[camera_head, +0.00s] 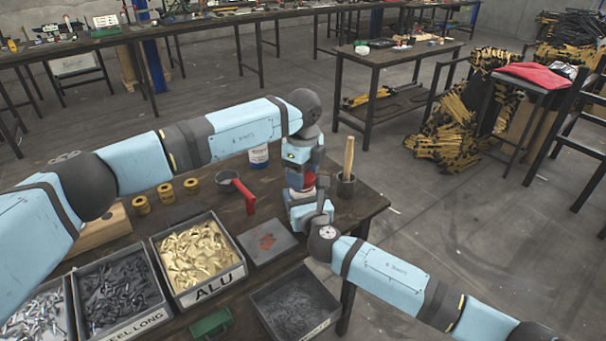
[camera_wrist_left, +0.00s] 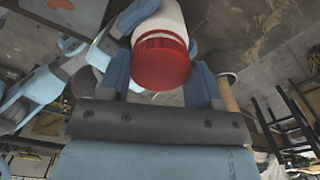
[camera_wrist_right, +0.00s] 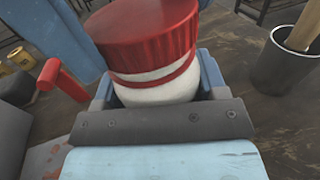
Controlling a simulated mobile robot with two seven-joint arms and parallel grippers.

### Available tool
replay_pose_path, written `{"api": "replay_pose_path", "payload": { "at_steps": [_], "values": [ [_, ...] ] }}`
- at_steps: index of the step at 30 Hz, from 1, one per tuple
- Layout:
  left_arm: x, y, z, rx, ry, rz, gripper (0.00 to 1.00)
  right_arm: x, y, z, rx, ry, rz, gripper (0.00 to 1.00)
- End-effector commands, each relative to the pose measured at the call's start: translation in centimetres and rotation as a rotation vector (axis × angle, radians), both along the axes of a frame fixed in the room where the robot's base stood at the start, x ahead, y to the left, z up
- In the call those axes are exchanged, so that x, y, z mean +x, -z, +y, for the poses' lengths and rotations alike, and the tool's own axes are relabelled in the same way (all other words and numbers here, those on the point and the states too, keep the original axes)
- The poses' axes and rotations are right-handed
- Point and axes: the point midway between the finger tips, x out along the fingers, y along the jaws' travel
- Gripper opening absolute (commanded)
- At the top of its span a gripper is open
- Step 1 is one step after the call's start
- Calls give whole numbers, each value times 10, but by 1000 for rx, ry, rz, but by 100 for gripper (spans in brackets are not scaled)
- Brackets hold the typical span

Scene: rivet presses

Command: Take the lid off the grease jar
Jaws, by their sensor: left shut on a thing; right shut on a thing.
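The grease jar is white, with a red lid (camera_wrist_right: 150,35) and a thin red band below it. My left gripper (camera_head: 303,178) comes down from above and is shut on the lid, which fills the space between its fingers in the left wrist view (camera_wrist_left: 160,70). My right gripper (camera_head: 312,207) is shut on the white jar body (camera_wrist_right: 160,92) below the lid. The jar looks upright near the table's right end. The lid is in line with the jar top; I cannot tell whether a gap parts them. The grippers hide much of the jar in the head view.
A dark cup (camera_head: 346,186) with a wooden handle stands right of the jar. Bins of rivets (camera_head: 198,258) fill the front, beside a grey plate (camera_head: 268,242) with an orange mark.

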Motion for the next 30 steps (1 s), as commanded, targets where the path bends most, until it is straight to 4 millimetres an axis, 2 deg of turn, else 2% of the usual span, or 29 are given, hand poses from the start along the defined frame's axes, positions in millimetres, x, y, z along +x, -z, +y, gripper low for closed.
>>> {"api": "replay_pose_path", "payload": {
  "at_steps": [15,26,30],
  "values": [
    [0,-18,0,1,0,1,30,0,0,0,0,0,0,0],
    [0,-19,0,0,0,0,30,0,0,0,0,0,0,0],
    [0,-29,0,-1,0,-1,30,0,0,0,0,0,0,0]
  ]
}}
